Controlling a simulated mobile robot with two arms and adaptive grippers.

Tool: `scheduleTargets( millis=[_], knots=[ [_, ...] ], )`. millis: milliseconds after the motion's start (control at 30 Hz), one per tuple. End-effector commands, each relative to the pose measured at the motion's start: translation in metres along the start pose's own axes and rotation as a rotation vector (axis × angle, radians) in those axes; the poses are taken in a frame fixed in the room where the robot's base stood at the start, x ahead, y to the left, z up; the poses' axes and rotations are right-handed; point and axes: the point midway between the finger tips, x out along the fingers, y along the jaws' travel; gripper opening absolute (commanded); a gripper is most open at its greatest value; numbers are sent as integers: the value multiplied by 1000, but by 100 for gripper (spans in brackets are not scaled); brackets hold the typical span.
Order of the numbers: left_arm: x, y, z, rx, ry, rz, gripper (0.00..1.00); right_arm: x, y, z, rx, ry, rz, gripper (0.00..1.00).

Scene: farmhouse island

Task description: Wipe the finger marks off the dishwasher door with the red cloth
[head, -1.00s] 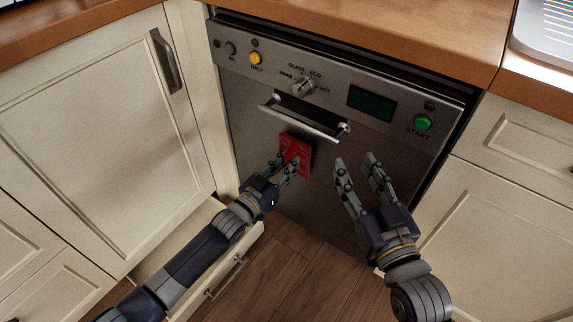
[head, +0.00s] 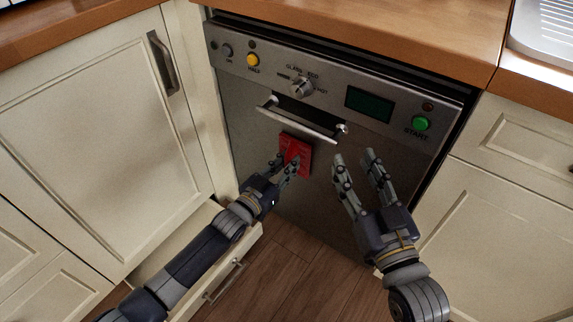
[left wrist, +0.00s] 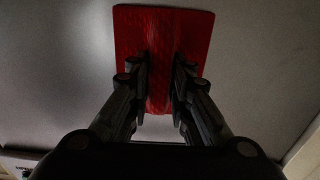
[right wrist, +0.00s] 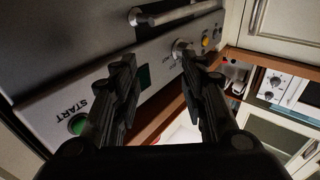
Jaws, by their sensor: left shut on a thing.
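The dishwasher door (head: 240,120) is dark brushed steel with a bar handle (head: 302,122) across its upper part. The red cloth (head: 301,146) lies flat against the door just below the handle. My left gripper (head: 285,166) is shut on a raised fold of the cloth. In the left wrist view the red cloth (left wrist: 190,25) spreads beyond both fingers, against the grey door (left wrist: 260,70). My right gripper (head: 356,160) is open and empty in front of the door, right of the cloth. I cannot make out finger marks on the door.
The control panel above has a knob (head: 302,87), a dark display (head: 369,104) and a green start button (head: 420,124). A low drawer (head: 240,250) stands open at the left, beneath my left arm. A wooden counter (head: 400,35) overhangs the dishwasher.

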Motion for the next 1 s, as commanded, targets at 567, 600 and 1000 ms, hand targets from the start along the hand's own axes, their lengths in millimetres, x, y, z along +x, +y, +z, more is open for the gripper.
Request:
scheduleTargets(
  millis=[567,600,1000],
  knots=[
    [3,7,-1,-2,1,1,0,1,0,2,-1,-16,0,40],
    [3,9,-1,-2,1,1,0,1,1,6,-2,-39,1,40],
    [2,31,-2,-2,1,0,0,-8,6,40,-5,-220,13,40]
  ],
)
